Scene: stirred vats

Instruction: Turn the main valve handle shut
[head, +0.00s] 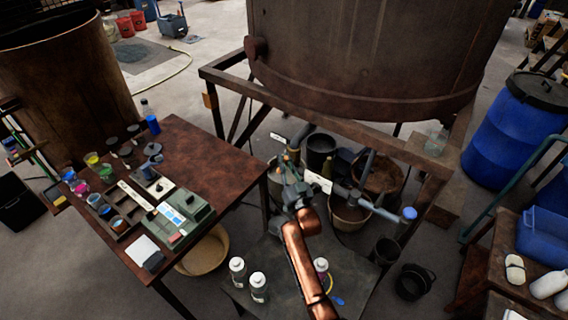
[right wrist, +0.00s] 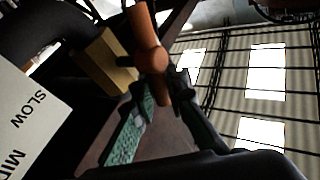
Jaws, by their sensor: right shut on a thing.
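My right gripper (head: 287,172) is at the pipework under the big brown vat (head: 365,50), with its copper-coloured arm coming up from below. In the right wrist view, its green fingers (right wrist: 158,98) are closed about the lower end of an orange-brown valve handle (right wrist: 150,58) with a round boss. A brass-coloured block (right wrist: 108,62) is behind the handle, beside dark pipe. In the head view the gripper mostly hides the handle, so its exact angle is unclear. A white label (right wrist: 30,120) reading "SLOW" and part of another word is at the left. My left gripper is out of view.
A rusty table (head: 195,150) with small jars and a green box stands left. A pipe with a blue cap (head: 409,213) lies right of the gripper. Buckets (head: 320,152) stand beneath the vat frame. White bottles (head: 258,285) stand near my arm. A blue barrel (head: 510,130) is right.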

